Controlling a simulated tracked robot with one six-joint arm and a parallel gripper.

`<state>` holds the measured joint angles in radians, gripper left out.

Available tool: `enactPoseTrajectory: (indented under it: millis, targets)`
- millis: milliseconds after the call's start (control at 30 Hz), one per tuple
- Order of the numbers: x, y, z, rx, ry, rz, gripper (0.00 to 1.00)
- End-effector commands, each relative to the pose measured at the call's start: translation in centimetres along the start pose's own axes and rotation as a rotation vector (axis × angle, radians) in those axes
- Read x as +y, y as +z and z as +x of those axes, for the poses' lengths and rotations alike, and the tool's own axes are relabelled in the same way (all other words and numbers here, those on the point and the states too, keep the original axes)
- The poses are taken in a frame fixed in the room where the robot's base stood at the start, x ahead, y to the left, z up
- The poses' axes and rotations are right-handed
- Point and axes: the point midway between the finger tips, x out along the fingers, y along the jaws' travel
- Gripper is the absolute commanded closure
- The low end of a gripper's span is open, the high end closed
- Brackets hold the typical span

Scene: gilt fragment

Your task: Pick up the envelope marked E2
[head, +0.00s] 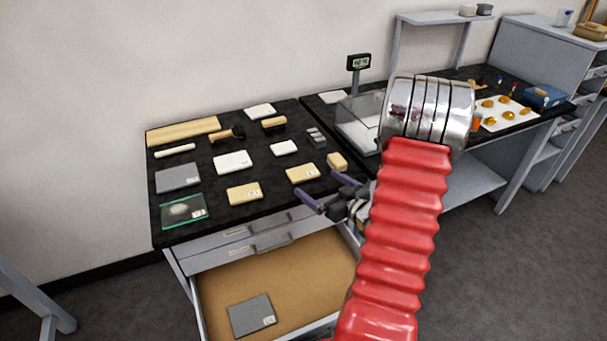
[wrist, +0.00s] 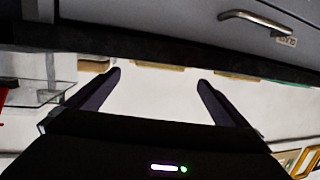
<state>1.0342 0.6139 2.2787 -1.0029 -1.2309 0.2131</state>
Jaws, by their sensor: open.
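Several flat packets with small labels lie on the black-topped cabinet in the head view. They include a tan one at the front (head: 244,193), a tan one right of it (head: 303,173), white ones (head: 233,161) (head: 284,148) (head: 259,111) and a grey one (head: 178,177). The label print is too small to read, so I cannot tell which is E2. My gripper (head: 315,183) is open and empty at the cabinet's front right edge, near the right tan packet. In the wrist view my open fingers (wrist: 159,77) show, with tan edges beyond them.
An open drawer (head: 290,275) below holds a grey packet (head: 251,315). A green-edged clear sleeve (head: 183,211), a small tan block (head: 337,161) and brushes (head: 227,134) share the top. A glass-sided balance (head: 358,120) stands right. A drawer handle (wrist: 254,20) shows in the wrist view.

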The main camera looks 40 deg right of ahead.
Motion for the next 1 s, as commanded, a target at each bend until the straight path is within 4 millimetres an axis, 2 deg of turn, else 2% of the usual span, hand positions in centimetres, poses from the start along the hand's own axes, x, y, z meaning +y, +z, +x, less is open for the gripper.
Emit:
enactPoseTrajectory:
  millis: [100,200,633,1000]
  targets:
    - [0.0,0.1,1.5,-0.001,-0.001,0.001,0.00]
    - [0.0,0.0,2.1,-0.001,0.000,0.001,0.00]
    - [0.1,0.0,2.7,0.000,0.001,0.000,0.00]
    - [0.4,-0.1,7.0,0.000,0.000,0.000,0.00]
